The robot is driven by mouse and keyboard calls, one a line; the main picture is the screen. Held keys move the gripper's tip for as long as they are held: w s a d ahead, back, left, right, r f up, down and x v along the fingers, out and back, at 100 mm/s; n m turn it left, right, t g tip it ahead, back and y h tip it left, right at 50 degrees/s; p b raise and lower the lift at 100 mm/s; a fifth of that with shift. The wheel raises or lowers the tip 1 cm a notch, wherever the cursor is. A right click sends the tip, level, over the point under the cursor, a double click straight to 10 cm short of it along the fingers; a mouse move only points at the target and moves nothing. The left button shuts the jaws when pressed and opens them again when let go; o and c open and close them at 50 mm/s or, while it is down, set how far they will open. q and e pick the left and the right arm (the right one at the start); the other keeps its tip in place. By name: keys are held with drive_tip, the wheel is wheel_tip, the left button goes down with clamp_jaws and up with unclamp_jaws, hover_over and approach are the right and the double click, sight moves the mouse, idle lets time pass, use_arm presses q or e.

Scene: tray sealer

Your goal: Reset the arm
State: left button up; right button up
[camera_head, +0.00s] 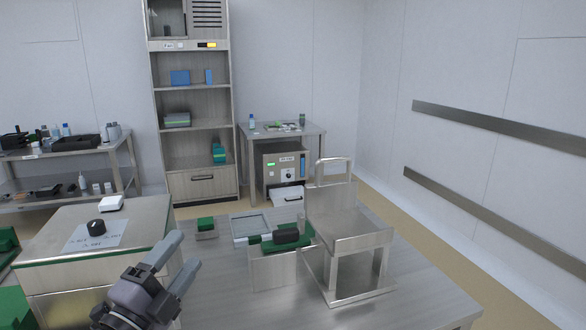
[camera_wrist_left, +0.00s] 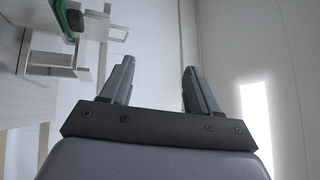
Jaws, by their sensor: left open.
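My left gripper (camera_head: 176,263) is in the lower left of the head view, raised in front of the table and beside the steel box. Its two fingers are apart with nothing between them. In the left wrist view the fingers (camera_wrist_left: 158,88) also stand open and empty, with plain wall behind them. My right gripper shows in neither view.
A steel tray sealer frame (camera_head: 345,240) stands on the table (camera_head: 225,290). A green-topped block (camera_head: 206,228) and a pale tray (camera_head: 240,240) lie left of it. The table's front middle is clear.

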use_arm(q)
drive_tip(key=s+a+f+n+g+y, duration=0.2)
drive_tip(key=f+n+y, duration=0.2)
drive_tip(key=f+n, duration=0.1)
drive_tip(key=s+a+f+n+g+y, duration=0.2)
drive_tip(key=s+f+n+y, duration=0.1)
drive_tip(key=f+n, duration=0.25)
drive_tip(key=s+f+n+g, duration=0.4)
drive_tip(key=s+f+g, duration=0.3)
drive_tip(key=s, duration=0.5)
drive_tip(key=s+f+n+g, duration=0.4)
drive_tip(key=s+f+g, duration=0.1)
drive_tip(key=s+f, duration=0.5)
drive_tip(key=w+d+f+t+h, duration=0.1)
drive_tip(key=w+d+f+t, duration=0.1)
drive_tip(key=w+f+t, duration=0.3)
wheel_tip(320, 180, down, 2)
drive_tip(key=shift+f+t+h, duration=0.15)
drive_tip(key=shift+t+h, duration=0.15)
drive_tip(key=shift+t, duration=0.6)
